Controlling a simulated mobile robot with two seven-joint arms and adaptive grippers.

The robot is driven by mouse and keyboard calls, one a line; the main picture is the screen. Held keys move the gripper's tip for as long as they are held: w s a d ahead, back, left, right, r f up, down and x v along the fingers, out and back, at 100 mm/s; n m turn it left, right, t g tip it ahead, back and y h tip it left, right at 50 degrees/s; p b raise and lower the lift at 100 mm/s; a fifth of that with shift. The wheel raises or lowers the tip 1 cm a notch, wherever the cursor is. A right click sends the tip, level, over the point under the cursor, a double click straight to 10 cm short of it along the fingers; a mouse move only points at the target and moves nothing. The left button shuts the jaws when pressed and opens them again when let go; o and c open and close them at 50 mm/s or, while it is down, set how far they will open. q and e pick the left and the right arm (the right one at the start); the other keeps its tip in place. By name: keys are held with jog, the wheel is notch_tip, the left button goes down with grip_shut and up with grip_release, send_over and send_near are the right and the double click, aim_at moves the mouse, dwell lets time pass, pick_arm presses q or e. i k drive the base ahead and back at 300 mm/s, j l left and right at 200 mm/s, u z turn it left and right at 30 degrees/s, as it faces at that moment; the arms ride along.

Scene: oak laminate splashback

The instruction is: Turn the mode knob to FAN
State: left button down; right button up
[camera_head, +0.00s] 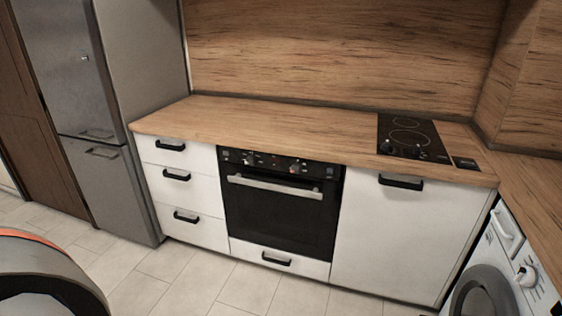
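The black built-in oven (278,208) sits under the wooden counter, between white drawers and a white cabinet. Its control panel (275,163) runs along the top, with a knob on the left (248,160) and a knob on the right (295,167). The markings are too small to read, so I cannot tell which knob is the mode knob or where it points. A silver handle bar (275,186) crosses the oven door, which is shut. Neither of my grippers is in view.
A steel fridge (85,110) stands at the left. A black hob (408,137) is set in the counter (270,125). A washing machine (500,265) is at the lower right. The tiled floor (225,290) before the oven is clear.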

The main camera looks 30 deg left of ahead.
aim_at(251, 160)
jog(key=i+j+z, duration=0.1)
jog(key=j+z, duration=0.15)
jog(key=j, duration=0.2)
jog(key=j+z, duration=0.2)
jog(key=j, duration=0.3)
jog(key=j+z, duration=0.2)
jog(key=j, duration=0.8)
jog(key=j+z, duration=0.15)
jog(key=j, duration=1.85)
